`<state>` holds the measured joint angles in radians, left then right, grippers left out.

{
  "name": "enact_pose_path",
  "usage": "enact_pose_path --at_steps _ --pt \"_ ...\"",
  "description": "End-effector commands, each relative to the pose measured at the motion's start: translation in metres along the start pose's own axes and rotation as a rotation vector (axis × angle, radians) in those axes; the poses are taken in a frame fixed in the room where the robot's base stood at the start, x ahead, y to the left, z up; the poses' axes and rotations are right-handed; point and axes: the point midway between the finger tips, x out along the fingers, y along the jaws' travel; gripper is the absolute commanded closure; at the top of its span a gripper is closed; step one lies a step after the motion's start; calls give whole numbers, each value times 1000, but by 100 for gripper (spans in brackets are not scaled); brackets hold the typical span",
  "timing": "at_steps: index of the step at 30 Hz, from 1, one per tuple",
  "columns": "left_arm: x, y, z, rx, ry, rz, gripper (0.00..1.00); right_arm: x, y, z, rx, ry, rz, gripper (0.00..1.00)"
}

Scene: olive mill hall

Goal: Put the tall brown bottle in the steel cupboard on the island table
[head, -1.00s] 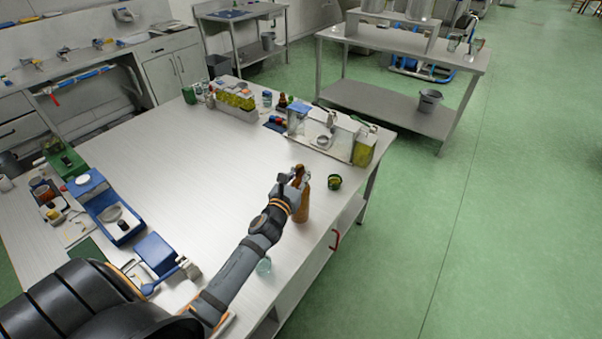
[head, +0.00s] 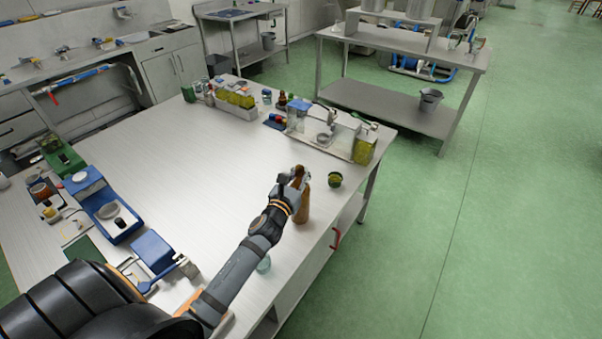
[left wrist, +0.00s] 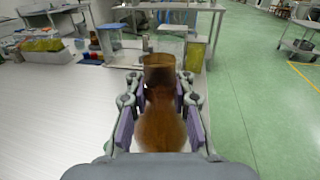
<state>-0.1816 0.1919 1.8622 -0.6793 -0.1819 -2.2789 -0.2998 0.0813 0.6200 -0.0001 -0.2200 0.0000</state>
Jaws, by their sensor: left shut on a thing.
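The tall brown bottle (head: 303,203) is upright at the right edge of the island table (head: 150,120). My left gripper (head: 292,184) is shut on its upper part. In the left wrist view the brown bottle (left wrist: 160,115) stands between the two purple-padded fingers of the left gripper (left wrist: 160,105). I cannot tell whether its base touches the table. The steel cupboard is not clearly seen; a red handle (head: 336,239) shows on the table's right side, below the top. My right gripper is not in view.
A small dark green jar (head: 335,180) stands just right of the bottle. A clear glass (head: 264,264) is beside my left forearm. A tray of glassware (head: 325,140) and a crate of yellow bottles (head: 235,103) stand at the back. The table's middle is clear.

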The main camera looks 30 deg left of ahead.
Motion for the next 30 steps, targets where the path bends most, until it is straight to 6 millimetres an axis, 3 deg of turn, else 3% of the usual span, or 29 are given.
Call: enact_pose_path --at_steps 10,11,17,26,30 --pt "0 -1 -4 0 -5 -2 100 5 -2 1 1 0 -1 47" --pt "0 -1 -3 0 -5 -2 79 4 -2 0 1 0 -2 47" --pt "0 0 -4 0 -3 -1 52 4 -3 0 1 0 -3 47" --pt "-1 0 -8 0 5 1 51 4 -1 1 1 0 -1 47" --pt "-14 0 -8 1 5 1 51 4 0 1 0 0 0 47"
